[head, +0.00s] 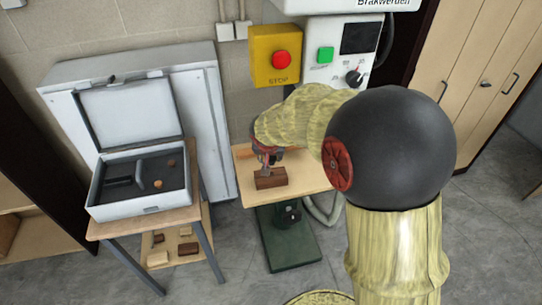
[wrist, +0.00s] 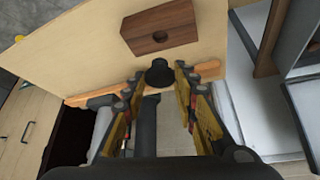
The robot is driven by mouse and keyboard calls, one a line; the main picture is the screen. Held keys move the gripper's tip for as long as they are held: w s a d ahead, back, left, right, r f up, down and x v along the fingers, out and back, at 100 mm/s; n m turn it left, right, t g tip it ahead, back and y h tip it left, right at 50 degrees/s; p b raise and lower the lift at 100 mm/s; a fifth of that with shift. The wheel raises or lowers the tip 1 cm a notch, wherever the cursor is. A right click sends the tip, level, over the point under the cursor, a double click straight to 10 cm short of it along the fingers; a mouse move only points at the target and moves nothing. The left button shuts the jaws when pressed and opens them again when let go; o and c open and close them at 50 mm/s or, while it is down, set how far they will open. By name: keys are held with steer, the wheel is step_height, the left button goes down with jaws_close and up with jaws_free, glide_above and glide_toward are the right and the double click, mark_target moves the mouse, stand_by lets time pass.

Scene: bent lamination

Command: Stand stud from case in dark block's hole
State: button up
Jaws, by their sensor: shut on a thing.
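The dark brown block (head: 270,179) lies on the light wooden worktable. In the wrist view the block (wrist: 158,27) shows a round hole in the face turned to the camera. My gripper (head: 266,158) is just behind and above the block in the head view. In the wrist view its fingertips (wrist: 158,77) are shut on a dark, round-ended piece, the stud (wrist: 160,72), which is apart from the block's hole. The stud's lower end is hard to make out. The open grey case (head: 152,208) stands on a small table at left, with dark foam inside.
The case holds a few small brown pieces (head: 158,184). Wooden blocks (head: 188,249) lie on the shelf below. A yellow stop box (head: 275,56) and a machine panel (head: 345,55) are behind the worktable. An orange strip (wrist: 90,98) lies along the worktable's edge.

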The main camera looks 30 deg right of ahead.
step_height(320, 180, down, 4)
steer(key=shift+a+r+b, duration=0.1)
steer(key=shift+r+b, duration=0.15)
steer(key=shift+b, duration=0.65)
steer(key=shift+f+b, duration=0.75)
steer(key=shift+b, duration=0.2)
steer(key=shift+f+b, duration=0.5)
steer(key=shift+b, duration=1.15)
stand_by(1.6)
stand_by(0.4)
steer(key=o, duration=0.9)
steer(key=shift+o, duration=0.6)
steer(key=shift+o, duration=1.3)
